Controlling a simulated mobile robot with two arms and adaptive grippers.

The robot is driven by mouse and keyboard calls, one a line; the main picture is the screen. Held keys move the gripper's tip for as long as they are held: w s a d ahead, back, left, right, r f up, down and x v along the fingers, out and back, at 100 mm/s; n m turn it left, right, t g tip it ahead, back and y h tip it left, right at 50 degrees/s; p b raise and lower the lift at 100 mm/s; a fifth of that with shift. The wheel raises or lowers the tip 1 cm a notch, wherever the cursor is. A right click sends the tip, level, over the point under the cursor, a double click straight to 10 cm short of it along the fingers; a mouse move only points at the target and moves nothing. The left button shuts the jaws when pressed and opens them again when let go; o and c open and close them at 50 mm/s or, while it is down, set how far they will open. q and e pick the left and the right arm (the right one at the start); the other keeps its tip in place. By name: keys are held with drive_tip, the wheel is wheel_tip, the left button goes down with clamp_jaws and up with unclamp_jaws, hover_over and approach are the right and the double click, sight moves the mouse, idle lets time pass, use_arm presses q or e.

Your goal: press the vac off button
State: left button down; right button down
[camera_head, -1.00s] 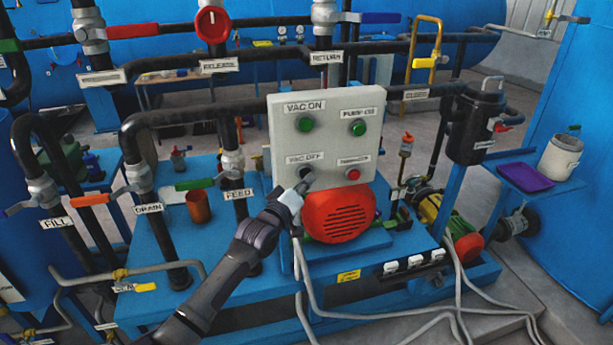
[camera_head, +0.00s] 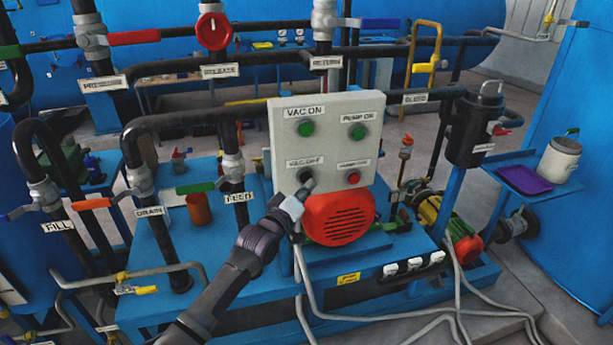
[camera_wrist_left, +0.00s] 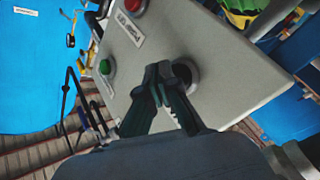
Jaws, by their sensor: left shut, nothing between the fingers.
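The grey-white control panel (camera_head: 333,112) stands above the red round motor cover. Its VAC OFF button (camera_head: 305,175) is a dark round knob at the lower left, just under the VAC OFF label (camera_head: 304,161). My left gripper (camera_head: 307,185) is shut and empty, with its tips at the lower right edge of that button. In the left wrist view the closed fingertips (camera_wrist_left: 160,70) overlap one side of the dark button (camera_wrist_left: 187,74) and its ring, hiding part of it. I cannot tell whether they touch it. My right gripper is not in view.
A green VAC ON button (camera_head: 306,129), a green pump button (camera_head: 358,131) and a red button (camera_head: 353,178) share the panel. The red motor cover (camera_head: 339,217) sits close below my gripper. Pipes and the FEED valve (camera_head: 232,165) stand to the left.

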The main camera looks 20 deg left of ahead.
use_arm(q)
drive_tip(key=shift+s+d, duration=0.1)
drive_tip(key=shift+s, duration=0.05)
drive_tip(key=s+d+p, duration=0.1)
drive_tip(key=s+p, duration=0.1)
drive_tip(key=s+d+p, duration=0.1)
drive_tip(key=s, duration=0.1)
drive_tip(key=shift+d+p, duration=0.4)
idle(0.7)
